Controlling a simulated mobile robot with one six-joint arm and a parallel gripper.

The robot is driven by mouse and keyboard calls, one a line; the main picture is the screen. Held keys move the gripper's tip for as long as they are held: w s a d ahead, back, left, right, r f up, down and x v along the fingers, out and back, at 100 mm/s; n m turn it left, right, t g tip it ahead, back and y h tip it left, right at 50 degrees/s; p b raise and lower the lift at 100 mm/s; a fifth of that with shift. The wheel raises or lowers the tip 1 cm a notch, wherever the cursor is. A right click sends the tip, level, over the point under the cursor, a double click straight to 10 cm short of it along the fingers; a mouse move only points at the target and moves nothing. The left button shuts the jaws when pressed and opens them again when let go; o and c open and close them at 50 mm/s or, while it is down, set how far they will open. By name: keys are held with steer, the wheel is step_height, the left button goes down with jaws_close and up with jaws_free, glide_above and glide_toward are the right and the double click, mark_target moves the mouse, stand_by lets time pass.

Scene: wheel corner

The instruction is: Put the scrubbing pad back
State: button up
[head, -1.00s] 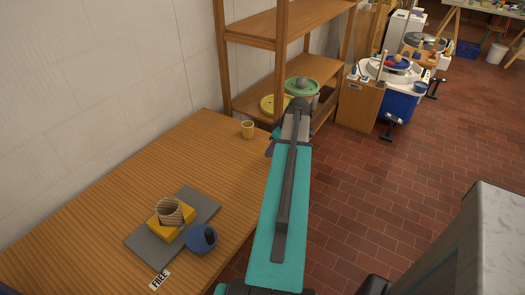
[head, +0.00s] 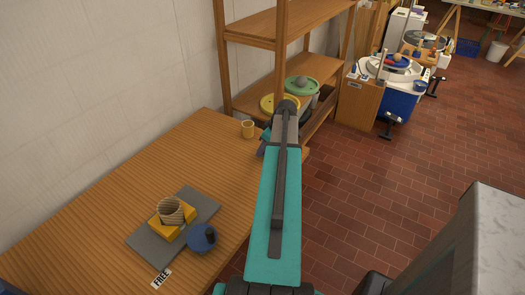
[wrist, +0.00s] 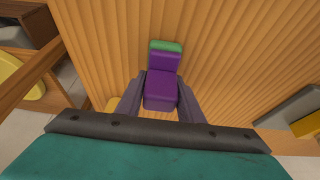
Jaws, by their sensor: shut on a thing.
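A purple pad with a green end (wrist: 163,58) is between the fingers of my gripper (wrist: 161,78) in the wrist view. My gripper is shut on it. The pad looks stepped, with a nearer purple block and a farther part ending in green. The wooden table (head: 110,190) lies below it; I cannot tell the height of the gap. In the head view my arm hides most of the gripper, near the table's far right edge; only a little purple shows beside it.
A FREE label (head: 161,279) lies in front. A wooden shelf (head: 250,22) stands behind. The table's middle is clear.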

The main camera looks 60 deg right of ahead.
steer(key=shift+f, duration=0.65)
steer(key=shift+f, duration=0.15)
steer(key=o, duration=1)
steer(key=shift+c, duration=0.2)
steer(key=b+v, duration=0.2)
steer(key=v, duration=1.1)
steer(key=shift+s+r, duration=0.15)
steer(key=shift+r, duration=0.2)
